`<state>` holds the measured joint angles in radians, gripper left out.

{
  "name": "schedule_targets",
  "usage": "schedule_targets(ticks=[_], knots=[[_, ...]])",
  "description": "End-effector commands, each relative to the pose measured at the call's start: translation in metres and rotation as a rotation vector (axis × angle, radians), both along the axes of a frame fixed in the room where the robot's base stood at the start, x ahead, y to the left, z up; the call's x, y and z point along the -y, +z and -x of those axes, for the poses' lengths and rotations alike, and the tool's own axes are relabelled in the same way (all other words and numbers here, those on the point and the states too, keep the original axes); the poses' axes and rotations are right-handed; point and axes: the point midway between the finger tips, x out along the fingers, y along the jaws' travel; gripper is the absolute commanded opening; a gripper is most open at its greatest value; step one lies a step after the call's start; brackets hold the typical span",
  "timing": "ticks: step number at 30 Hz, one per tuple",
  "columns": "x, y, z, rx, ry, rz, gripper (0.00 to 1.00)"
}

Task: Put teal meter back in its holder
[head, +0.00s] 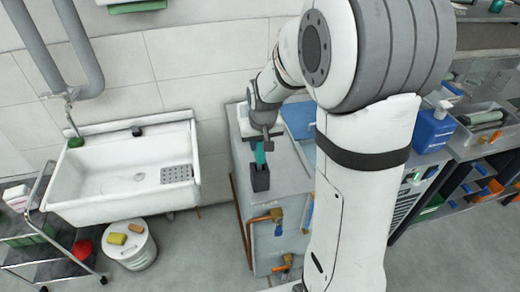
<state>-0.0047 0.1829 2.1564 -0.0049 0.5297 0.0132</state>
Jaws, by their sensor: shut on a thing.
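The teal meter (260,154) is upright in the head view, and my gripper (263,138) is shut on its upper part. A small dark holder (260,178) stands on the grey cabinet top directly below the meter. The meter's lower end meets the holder's mouth in the picture. I cannot tell whether it is inside the holder or just above or behind it. My own arm covers the right part of the cabinet.
The grey cabinet (272,205) has pipes and brass valves on its front. A blue item (299,118) lies at its back. A white sink (120,180) stands to the left. A blue bottle (434,128) and shelves with bins are at the right.

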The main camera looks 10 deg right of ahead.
Motion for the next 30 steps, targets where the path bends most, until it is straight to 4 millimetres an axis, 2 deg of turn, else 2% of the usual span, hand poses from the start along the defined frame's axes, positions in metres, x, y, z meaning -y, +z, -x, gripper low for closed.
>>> schedule_targets(ticks=[3, 6, 17, 18, 25, 30], knots=[[0.0, -0.02, 0.001, -0.006, 0.001, 0.0, 0.0], [0.0, -0.03, 0.001, -0.003, 0.001, 0.0, 0.0], [-0.001, -0.035, 0.0, -0.001, 0.001, 0.0, 0.0], [-0.001, -0.034, 0.0, -0.001, 0.001, 0.0, 0.26], [-0.001, -0.033, 0.0, -0.001, 0.002, 0.001, 0.45], [-0.001, -0.033, 0.0, -0.001, 0.002, 0.001, 0.45]])
